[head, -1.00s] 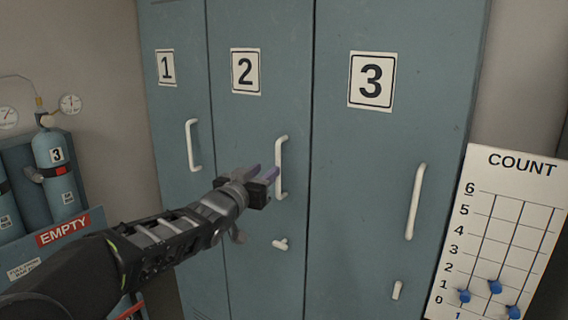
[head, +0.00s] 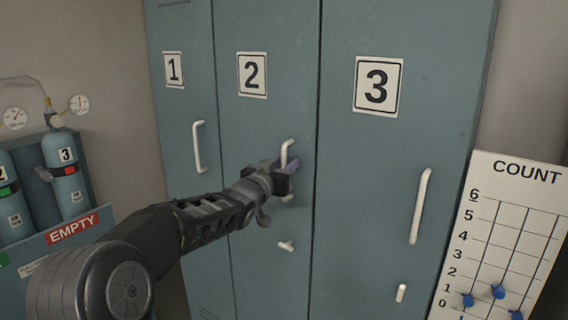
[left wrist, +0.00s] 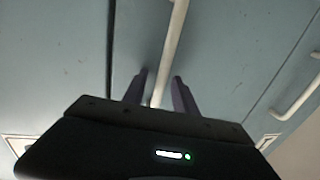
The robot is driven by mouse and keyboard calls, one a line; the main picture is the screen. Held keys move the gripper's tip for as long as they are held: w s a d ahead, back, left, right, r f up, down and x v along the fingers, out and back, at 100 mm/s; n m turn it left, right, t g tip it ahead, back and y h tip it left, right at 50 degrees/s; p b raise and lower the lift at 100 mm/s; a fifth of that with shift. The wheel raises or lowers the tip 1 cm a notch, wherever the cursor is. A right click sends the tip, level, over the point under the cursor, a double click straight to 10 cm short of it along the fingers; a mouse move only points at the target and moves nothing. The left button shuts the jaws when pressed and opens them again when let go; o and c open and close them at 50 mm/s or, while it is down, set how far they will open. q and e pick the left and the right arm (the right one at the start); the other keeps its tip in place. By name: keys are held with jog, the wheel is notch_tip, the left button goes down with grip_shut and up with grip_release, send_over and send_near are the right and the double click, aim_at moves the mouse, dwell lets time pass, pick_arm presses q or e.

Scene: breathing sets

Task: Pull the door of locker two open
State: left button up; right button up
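The door of locker two (head: 262,125) is blue-grey, marked with a "2" label, and looks flush with its neighbours. Its white bar handle (head: 286,150) stands upright at the door's right side, and a small white latch knob (head: 286,246) sits below. My left gripper (head: 291,168) is at the handle and hides its middle. In the left wrist view the gripper's purple fingers (left wrist: 160,92) are apart, with the white handle (left wrist: 172,45) running between them. A gap seems to show on each side of the bar. My right gripper is in neither view.
Locker one's door (head: 183,110) is to the left and locker three's door (head: 390,150) to the right, each with a white handle. A white COUNT board (head: 510,230) stands at far right. Cylinders in a rack marked EMPTY (head: 72,229) are at far left.

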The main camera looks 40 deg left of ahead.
pick_arm(q)
grip_shut()
dwell(0.3)
dwell(1.1)
